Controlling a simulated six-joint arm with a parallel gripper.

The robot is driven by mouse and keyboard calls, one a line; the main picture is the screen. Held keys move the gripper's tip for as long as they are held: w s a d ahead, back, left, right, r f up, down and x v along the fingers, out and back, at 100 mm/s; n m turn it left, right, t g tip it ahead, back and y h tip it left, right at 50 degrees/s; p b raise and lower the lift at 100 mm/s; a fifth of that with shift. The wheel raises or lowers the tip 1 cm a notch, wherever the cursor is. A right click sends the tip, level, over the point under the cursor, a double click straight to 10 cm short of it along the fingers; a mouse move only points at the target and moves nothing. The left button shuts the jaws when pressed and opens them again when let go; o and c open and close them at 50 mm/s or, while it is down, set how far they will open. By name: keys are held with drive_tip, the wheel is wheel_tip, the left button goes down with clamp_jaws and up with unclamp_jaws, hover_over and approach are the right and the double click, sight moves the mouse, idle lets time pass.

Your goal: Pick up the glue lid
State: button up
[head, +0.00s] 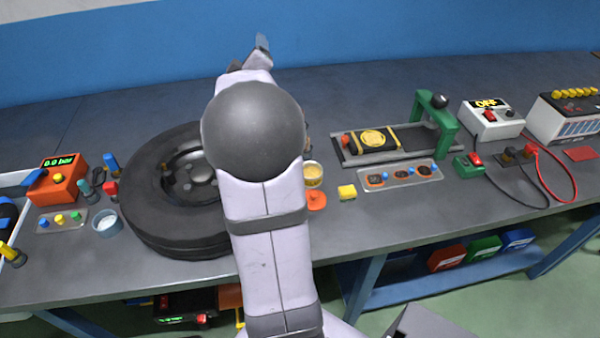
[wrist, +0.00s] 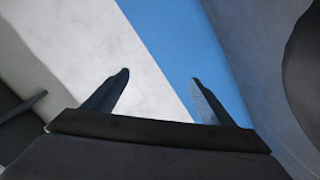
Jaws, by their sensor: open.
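A flat orange piece that looks like the glue lid (head: 316,200) lies on the bench in the head view, just right of my arm. Behind it stands a small open pot with yellow contents (head: 313,174), partly hidden by my arm. My gripper (wrist: 161,88) is open and empty in the wrist view, its two dark fingers well apart. In the head view my gripper (head: 258,52) shows at the top, over the back of the bench against the blue wall band, away from the lid. The lid is not in the wrist view.
A black tyre (head: 170,215) lies left of my arm, partly hidden by it. A tray of patches (head: 398,176) and a green-framed press (head: 436,120) stand farther right. The bench front edge is clear near the lid.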

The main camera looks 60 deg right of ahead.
drive_tip(key=s+d+m+g+p, duration=0.2)
drive_tip(key=s+d+m+g, duration=0.1)
drive_tip(key=s, duration=0.4)
drive_tip(key=m+g+y+p, duration=0.6)
drive_tip(key=m+y+p, duration=0.3)
drive_tip(key=m, duration=0.1)
hover_over(313, 195)
drive_tip(key=s+a, duration=0.2)
drive_tip(key=f, duration=2.1)
drive_tip(key=shift+w+f, duration=0.2)
drive_tip(key=shift+f, duration=0.15)
drive_tip(key=shift+w+d, duration=0.1)
drive_tip(key=shift+d, duration=0.05)
drive_tip(key=shift+x, duration=2.65)
drive_tip(key=shift+w, duration=0.15)
